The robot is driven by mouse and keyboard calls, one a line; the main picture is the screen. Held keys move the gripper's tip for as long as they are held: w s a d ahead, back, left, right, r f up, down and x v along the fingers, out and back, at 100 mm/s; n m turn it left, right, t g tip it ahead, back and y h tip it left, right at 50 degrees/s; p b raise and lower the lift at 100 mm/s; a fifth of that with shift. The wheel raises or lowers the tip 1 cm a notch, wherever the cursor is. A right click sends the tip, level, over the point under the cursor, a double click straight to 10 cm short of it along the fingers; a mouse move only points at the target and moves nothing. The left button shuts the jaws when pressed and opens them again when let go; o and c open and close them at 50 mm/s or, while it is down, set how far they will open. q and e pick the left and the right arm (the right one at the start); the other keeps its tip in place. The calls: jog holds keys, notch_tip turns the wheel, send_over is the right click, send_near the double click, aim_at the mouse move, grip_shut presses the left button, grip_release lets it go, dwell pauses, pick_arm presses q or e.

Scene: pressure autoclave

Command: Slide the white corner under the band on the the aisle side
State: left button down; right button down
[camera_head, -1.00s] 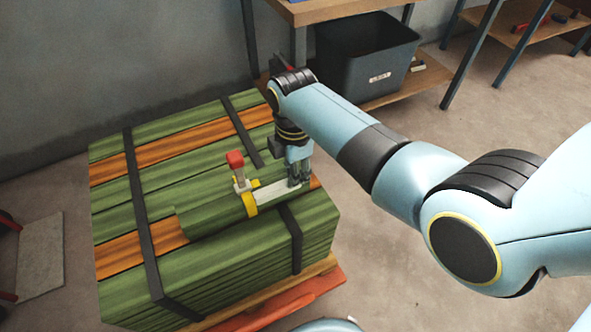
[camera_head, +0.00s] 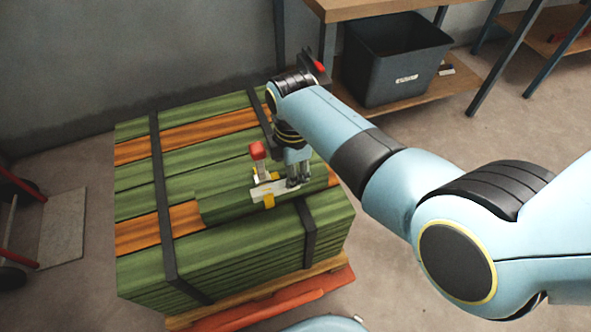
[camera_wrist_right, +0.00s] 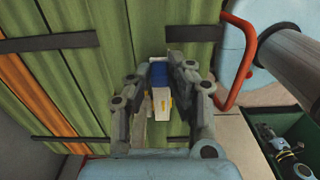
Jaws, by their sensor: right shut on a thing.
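The white corner (camera_head: 272,190) is a pale strip on top of the green board stack, and it also shows in the wrist view (camera_wrist_right: 162,104) between the fingers. My right gripper (camera_head: 297,181) points down and is shut on its right part; the fingers show close in the wrist view (camera_wrist_right: 165,88). Dark bands cross the stack: a left one (camera_head: 160,190) and a right one (camera_head: 308,235), partly hidden by my arm and gripper. Whether the corner touches a band is hidden. My left gripper is not in view.
A red-topped post (camera_head: 258,151) stands beside the corner's left end, with a yellow piece (camera_head: 268,201) below. The stack (camera_head: 230,265) rests on a pallet. A dark bin (camera_head: 390,65) sits on a shelf behind. Bare floor lies right of the stack.

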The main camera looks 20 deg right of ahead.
jog(key=c, duration=1.1)
grip_release()
jog(key=shift+c, duration=0.2)
